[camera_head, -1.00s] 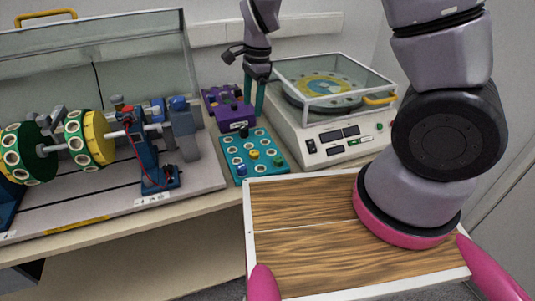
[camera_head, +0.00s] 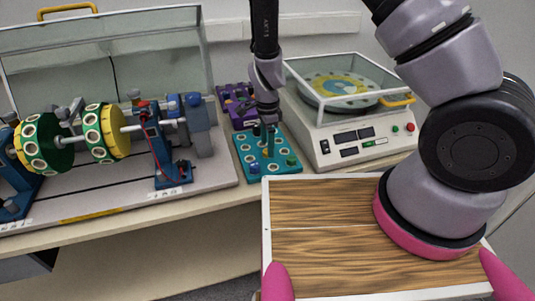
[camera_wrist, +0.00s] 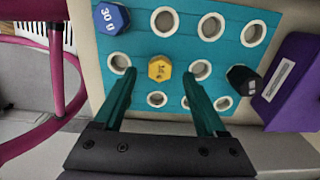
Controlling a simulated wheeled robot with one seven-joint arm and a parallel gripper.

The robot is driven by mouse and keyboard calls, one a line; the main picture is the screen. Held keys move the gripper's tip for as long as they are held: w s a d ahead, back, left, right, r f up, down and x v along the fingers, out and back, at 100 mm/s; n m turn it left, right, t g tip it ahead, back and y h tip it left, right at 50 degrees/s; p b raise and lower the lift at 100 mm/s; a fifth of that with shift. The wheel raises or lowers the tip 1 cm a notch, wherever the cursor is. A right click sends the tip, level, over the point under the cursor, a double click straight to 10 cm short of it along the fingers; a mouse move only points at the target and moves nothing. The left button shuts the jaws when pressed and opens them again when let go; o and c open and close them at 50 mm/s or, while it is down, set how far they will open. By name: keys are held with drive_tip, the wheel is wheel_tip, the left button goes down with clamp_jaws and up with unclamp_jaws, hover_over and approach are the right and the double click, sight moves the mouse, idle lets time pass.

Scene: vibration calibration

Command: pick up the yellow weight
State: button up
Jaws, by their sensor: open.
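The yellow weight (camera_wrist: 160,68) shows in the wrist view as a small hexagonal piece with a dark marking, on a teal tray (camera_wrist: 142,45) with several white-rimmed holes. My gripper (camera_wrist: 159,76) is open, with one teal finger on each side of the yellow weight in the picture. I cannot tell how far above the tray the fingertips are.
A blue weight (camera_wrist: 110,18) and a dark weight (camera_wrist: 242,79) are on the same tray. A purple holder (camera_head: 236,107) stands behind it. A machine with a clear lid (camera_head: 345,135) is at right, a rotor rig (camera_head: 170,150) at left.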

wheel_tip(320, 180, down, 2)
drive_tip(key=shift+f, duration=0.1)
clamp_jaws()
drive_tip(key=shift+r, duration=0.2)
